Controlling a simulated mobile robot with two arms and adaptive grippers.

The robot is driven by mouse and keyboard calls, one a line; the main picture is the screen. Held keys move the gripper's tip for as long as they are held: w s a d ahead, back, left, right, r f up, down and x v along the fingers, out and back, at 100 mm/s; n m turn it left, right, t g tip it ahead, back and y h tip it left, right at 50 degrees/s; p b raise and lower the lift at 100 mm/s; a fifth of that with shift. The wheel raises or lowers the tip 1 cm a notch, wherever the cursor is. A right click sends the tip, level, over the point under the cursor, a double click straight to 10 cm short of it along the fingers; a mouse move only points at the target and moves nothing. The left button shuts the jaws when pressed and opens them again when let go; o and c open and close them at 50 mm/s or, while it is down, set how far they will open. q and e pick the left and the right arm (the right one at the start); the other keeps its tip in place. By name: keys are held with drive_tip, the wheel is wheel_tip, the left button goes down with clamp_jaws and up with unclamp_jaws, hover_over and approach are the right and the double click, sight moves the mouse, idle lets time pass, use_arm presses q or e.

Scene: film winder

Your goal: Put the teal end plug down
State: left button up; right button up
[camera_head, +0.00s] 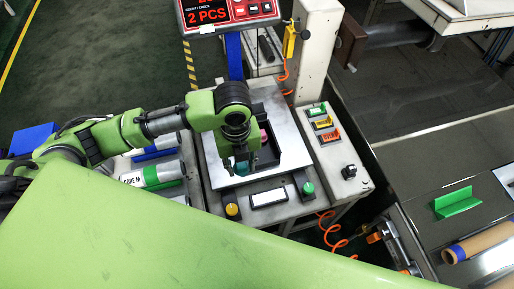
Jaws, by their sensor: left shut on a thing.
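My left arm comes in from the left, and its left gripper (240,158) points down over the silver plate (214,150) of the weighing station. It is shut on the teal end plug (241,168), of which only a small part shows beneath the gripper. The plug is low over the plate, by the left side of a black tray (296,158). I cannot tell whether it touches the plate. A pink piece (264,136) shows inside the tray, partly hidden by the arm. My right gripper is not in view.
A display (228,12) reads "2 PCS" behind the plate. Yellow (232,210) and green (308,188) buttons stand at the station's front. A panel with coloured switches (324,123) is to the right. Rolls (160,175) lie left. A green bracket (456,202) and cardboard tube (480,242) lie far right.

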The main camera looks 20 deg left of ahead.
use_arm(q)
drive_tip(key=w+f, duration=0.3)
drive_tip(key=w, duration=0.4)
hover_over(258, 157)
drive_tip(key=s, duration=0.1)
wheel_tip(258, 157, down, 5)
drive_tip(key=shift+s+r+b, duration=0.1)
drive_tip(key=shift+b, duration=0.25)
drive_tip(key=shift+w+d+f, duration=0.1)
drive_tip(key=shift+w+f, duration=0.25)
drive_tip(key=shift+f, duration=0.1)
drive_tip(key=f, duration=0.3)
drive_tip(key=shift+w+f, duration=0.2)
drive_tip(key=shift+f, duration=0.05)
drive_tip(key=shift+f, duration=0.15)
drive_tip(key=o, duration=0.8)
